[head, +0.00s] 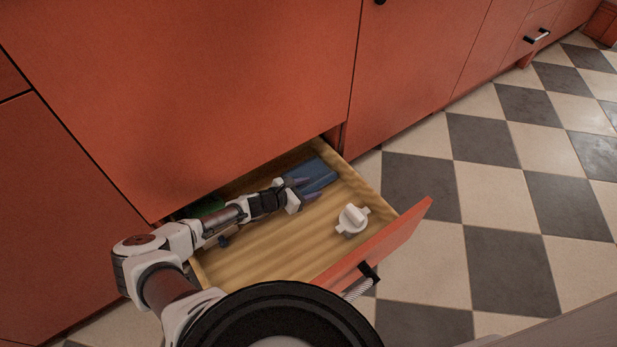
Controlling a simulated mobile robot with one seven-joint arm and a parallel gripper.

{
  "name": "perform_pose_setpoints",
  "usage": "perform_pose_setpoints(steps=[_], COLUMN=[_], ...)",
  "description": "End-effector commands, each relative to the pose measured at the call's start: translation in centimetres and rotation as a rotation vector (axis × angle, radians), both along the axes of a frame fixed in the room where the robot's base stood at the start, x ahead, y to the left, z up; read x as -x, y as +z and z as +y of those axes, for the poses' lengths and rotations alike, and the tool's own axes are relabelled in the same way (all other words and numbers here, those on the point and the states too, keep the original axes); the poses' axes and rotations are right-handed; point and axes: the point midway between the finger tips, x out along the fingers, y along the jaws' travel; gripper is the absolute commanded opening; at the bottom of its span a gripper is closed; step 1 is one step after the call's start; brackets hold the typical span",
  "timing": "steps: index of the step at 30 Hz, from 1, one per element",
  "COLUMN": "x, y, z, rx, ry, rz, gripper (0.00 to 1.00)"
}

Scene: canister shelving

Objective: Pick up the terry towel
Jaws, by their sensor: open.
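A folded blue cloth (322,172), which looks like the terry towel, lies flat on the bottom of the open drawer, towards its back right corner. My gripper (308,189) reaches into the drawer from the left. It is open, with its fingers at the near left edge of the blue cloth and partly in front of it. The cloth is not visibly lifted. I cannot tell whether the fingers touch it.
The wooden drawer (272,240) has a red front with a black handle (368,272). A white lidded pot (352,220) stands right of my arm. A dark green item (205,207) sits at the back left, partly hidden. Red cabinet fronts (200,90) rise behind. The checkered floor at right is clear.

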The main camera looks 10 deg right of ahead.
Motion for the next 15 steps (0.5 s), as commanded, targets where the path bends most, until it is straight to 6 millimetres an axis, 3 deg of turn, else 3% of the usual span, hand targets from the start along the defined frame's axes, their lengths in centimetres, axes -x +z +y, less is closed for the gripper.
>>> perform_pose_setpoints(steps=[4,15], x=[-0.01,0.00], y=[0.04,0.04], z=[0.06,0.08], rx=[0.000,0.000], ry=[0.001,0.001], rz=[0.000,0.000], gripper=[0.46,0.00])
